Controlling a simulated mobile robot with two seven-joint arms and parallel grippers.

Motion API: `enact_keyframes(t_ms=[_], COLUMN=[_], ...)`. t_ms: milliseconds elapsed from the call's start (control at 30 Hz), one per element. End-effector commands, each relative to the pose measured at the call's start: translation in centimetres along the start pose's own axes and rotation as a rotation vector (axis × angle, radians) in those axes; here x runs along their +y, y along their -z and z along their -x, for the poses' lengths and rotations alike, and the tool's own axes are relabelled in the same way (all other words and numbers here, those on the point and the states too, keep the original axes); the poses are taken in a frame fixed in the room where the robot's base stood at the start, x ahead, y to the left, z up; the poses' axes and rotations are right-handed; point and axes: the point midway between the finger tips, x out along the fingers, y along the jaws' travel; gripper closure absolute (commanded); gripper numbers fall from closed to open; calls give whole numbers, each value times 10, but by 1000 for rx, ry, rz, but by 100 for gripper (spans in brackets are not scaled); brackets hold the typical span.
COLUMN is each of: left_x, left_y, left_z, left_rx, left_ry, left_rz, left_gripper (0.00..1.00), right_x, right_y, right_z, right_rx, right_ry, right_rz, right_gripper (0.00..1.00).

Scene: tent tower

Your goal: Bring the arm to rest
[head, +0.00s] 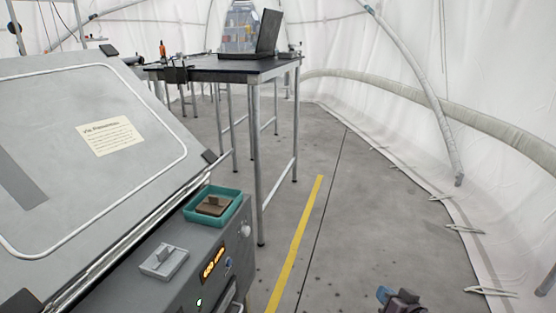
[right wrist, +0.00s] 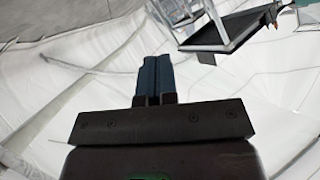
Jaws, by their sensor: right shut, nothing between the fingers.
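My right gripper (head: 384,294) shows at the bottom edge of the head view, low over the grey floor and right of the yellow line. In the right wrist view its two blue fingers (right wrist: 154,77) are together, with nothing between them. Behind the fingers are the white tent wall and part of a table. My left gripper is not in either view.
A grey machine (head: 175,240) with a sloped lid fills the left, bearing a teal tray (head: 238,206) with a brown block (head: 213,206). A black-topped table (head: 215,72) with a laptop (head: 266,35) stands behind. The floor (head: 385,220) right of the yellow line (head: 298,240) is clear.

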Motion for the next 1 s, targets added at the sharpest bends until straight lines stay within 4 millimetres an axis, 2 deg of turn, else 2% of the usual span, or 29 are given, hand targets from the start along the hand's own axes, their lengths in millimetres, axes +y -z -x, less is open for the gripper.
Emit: enact_keyframes(t_ms=[33,167,367,500,700,1000], left_x=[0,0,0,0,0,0], left_y=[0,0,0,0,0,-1], left_z=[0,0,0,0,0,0], left_rx=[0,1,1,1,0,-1], left_ry=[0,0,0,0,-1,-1], left_rz=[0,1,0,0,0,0], left_gripper=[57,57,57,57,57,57], right_x=[1,6,14,18,16,-1], right_y=[-20,-41,-78,-108,-142,-165], right_z=[11,35,84,134,212,323], right_rx=[-24,-48,-101,-152,-229,-344], right_ry=[-4,-14,-32,-45,-57,-58], right_rz=[12,70,180,286,451,689], right_gripper=[100,100,100,100,100,100])
